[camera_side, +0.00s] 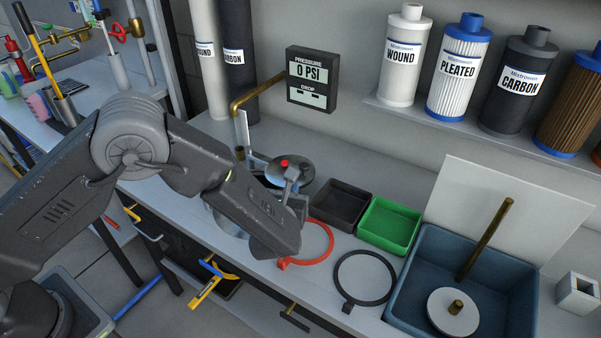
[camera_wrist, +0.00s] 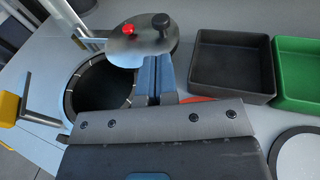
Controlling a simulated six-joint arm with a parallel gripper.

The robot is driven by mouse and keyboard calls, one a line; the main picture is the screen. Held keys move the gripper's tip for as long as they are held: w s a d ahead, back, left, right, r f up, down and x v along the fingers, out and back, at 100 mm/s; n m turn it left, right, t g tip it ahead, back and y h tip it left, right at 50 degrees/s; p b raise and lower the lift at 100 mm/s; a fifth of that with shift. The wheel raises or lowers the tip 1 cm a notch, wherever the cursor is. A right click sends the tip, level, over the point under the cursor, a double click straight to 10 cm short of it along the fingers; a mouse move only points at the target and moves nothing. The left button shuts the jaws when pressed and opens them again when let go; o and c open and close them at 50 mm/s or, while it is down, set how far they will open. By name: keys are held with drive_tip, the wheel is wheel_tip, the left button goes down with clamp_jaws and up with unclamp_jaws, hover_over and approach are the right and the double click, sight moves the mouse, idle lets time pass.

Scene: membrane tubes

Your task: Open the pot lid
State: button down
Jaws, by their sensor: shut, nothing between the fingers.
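The round metal pot lid (camera_wrist: 133,50) lies off to one side of the pot's mouth in the wrist view, covering only its far rim. It carries a red knob (camera_wrist: 127,29) and a black knob (camera_wrist: 161,21). The pot's dark round opening (camera_wrist: 95,88) is largely uncovered. My gripper (camera_wrist: 156,60) is shut and empty, its blue fingers together at the lid's near edge. I cannot tell whether they touch it. In the side view the lid (camera_side: 293,173) shows beyond my wrist, and my arm hides most of the pot (camera_side: 226,221).
A black tray (camera_side: 341,205) and a green tray (camera_side: 389,224) stand right of the pot. A red ring (camera_side: 331,240) and a black ring (camera_side: 391,288) lie in front. A blue bin (camera_side: 522,277) is at right. A pressure gauge (camera_side: 311,80) hangs behind.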

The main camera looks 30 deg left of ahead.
sight(306, 165)
drive_tip(key=x, duration=0.8)
drive_tip(key=shift+w, duration=0.1)
drive_tip(key=shift+w+n+y, duration=0.5)
drive_tip(key=shift+w, duration=0.3)
drive_tip(key=shift+w+n+g+y, duration=0.35)
drive_tip(key=shift+w+y, duration=0.25)
drive_tip(key=shift+w, duration=1.2)
